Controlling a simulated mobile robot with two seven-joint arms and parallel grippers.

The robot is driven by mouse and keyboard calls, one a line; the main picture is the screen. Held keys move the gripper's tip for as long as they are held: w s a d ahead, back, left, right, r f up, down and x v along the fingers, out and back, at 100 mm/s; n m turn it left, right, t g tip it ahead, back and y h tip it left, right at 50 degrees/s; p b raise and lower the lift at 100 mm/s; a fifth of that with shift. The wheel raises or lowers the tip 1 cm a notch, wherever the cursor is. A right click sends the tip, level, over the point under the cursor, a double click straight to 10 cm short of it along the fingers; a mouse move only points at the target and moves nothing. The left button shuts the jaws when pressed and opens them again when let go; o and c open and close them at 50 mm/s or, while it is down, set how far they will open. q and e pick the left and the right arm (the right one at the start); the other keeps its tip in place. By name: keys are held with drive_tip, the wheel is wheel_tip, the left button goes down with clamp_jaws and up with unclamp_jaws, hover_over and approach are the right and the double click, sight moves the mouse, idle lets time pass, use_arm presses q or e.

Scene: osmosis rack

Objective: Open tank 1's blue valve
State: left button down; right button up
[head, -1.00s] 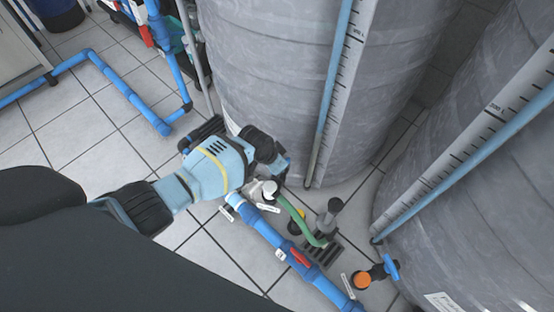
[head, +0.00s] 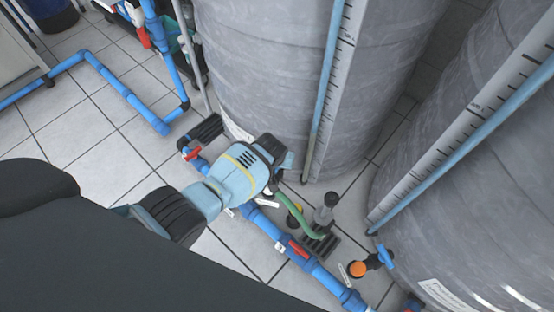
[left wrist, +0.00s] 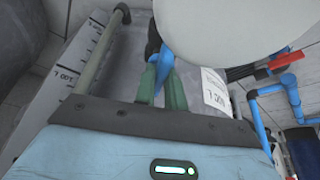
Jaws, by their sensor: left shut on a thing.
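Two big grey tanks stand in the head view, one at the middle (head: 255,90) and one at the right (head: 455,225). I cannot tell from the pictures which is numbered 1. My left gripper, with green fingers (left wrist: 161,88), is shut on a blue valve handle (left wrist: 161,68) low beside a tank in the left wrist view. A similar blue valve (head: 385,257) sits low on the right tank. My right gripper is not in view.
A blue floor pipe with red handles (head: 299,249) runs beneath my left arm. A pale rounded object fills the wrist view's top right.

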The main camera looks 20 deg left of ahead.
use_arm(q)
drive_tip(key=shift+f, duration=0.1)
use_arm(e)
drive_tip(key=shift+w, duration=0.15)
use_arm(q)
drive_tip(key=c, duration=1.6)
unclamp_jaws()
drive_tip(key=shift+c, duration=0.2)
drive_tip(key=shift+o, duration=0.9)
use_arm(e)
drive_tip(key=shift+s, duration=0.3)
